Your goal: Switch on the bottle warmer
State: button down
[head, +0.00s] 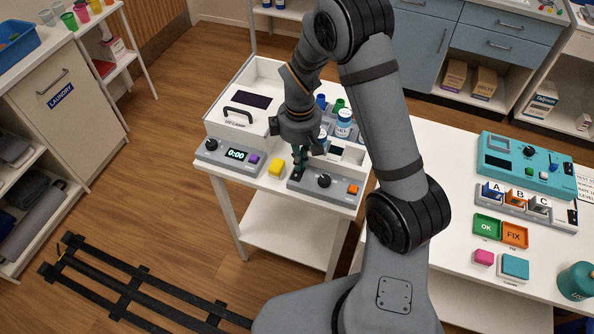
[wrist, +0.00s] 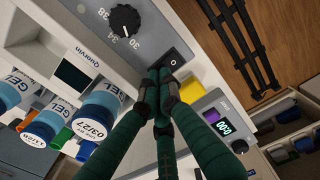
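The bottle warmer (head: 335,195) stands at the right end of the white side table, with a grey front panel. Its black numbered knob (wrist: 125,20) and black rocker switch (wrist: 172,60) show in the wrist view. Which way the switch is set I cannot tell. Blue-and-white gel bottles (wrist: 100,105) stand in its holder. My gripper (head: 300,165) is over the left end of the panel. In the wrist view, the green fingers of my gripper (wrist: 160,80) are closed together and empty, their tips right beside the switch. Whether they touch it I cannot tell.
A box-like unit with a handle (head: 238,112) and a 0:00 display (head: 236,155) stands to the left. A yellow block (head: 276,168) sits between the two devices. A teal device (head: 525,165) and coloured blocks are on the right table. A black rail (head: 135,290) lies on the floor.

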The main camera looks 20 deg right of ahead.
jog(key=shift+f, duration=0.35)
jog(key=shift+r, duration=0.1)
notch_tip(320, 180, up, 7)
jog(key=p, duration=0.5)
dwell(0.3)
notch_tip(320, 180, down, 7)
jog(key=b, duration=0.5)
jog(key=shift+f+b, duration=0.2)
jog(key=shift+b, duration=0.15)
jog(key=shift+s+r, duration=0.1)
jog(key=shift+r, duration=0.15)
